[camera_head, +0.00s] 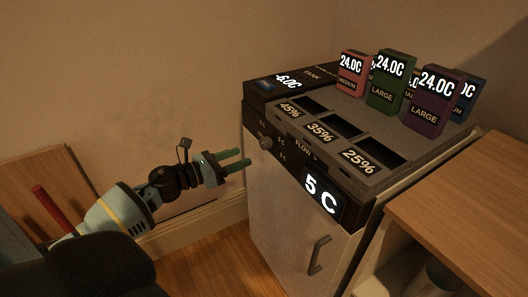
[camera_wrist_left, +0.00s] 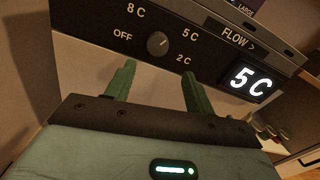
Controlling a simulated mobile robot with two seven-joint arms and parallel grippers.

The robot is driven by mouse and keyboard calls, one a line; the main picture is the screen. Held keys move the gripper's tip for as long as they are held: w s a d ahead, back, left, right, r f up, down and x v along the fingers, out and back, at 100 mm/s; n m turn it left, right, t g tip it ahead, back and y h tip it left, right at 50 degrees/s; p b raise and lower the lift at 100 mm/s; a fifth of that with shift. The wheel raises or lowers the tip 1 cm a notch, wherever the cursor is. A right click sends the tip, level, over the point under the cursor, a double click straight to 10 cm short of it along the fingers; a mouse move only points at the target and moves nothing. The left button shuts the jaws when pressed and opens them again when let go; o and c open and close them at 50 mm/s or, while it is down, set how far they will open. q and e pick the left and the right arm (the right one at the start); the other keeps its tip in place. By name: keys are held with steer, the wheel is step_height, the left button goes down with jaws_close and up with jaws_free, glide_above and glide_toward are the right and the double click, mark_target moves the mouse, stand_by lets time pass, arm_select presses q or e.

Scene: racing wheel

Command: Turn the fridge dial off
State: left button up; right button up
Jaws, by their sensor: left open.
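The fridge (camera_head: 290,215) is a pale unit with a black front panel and a display reading 5 C (camera_head: 322,194). The round grey dial (camera_head: 266,143) sits on the panel's left part. In the left wrist view the dial (camera_wrist_left: 157,43) is ringed by the labels OFF, 8 C, 5 C and 2 C; its pointer seems to face the upper right, toward 5 C. My left gripper (camera_head: 239,161) is open and empty, left of the panel. In the left wrist view its green fingers (camera_wrist_left: 158,80) stand apart just below the dial, not around it. My right gripper is not in view.
Several coloured boxes reading 24.0C, among them a green one (camera_head: 390,80), stand on the fridge top. The top has open slots marked 45%, 35% and 25% (camera_head: 358,162). A door handle (camera_head: 318,255) juts out below. A wooden cabinet (camera_head: 470,210) stands close on the right.

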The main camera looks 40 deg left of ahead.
mark_target(262, 144)
arm_select(q)
steer(key=shift+w+a+r+m, duration=0.35)
steer(key=shift+r+m, duration=0.15)
steer(key=shift+m, duration=0.1)
steer(key=shift+w, duration=0.1)
steer(key=shift+x, duration=3.8)
steer(key=c, duration=1)
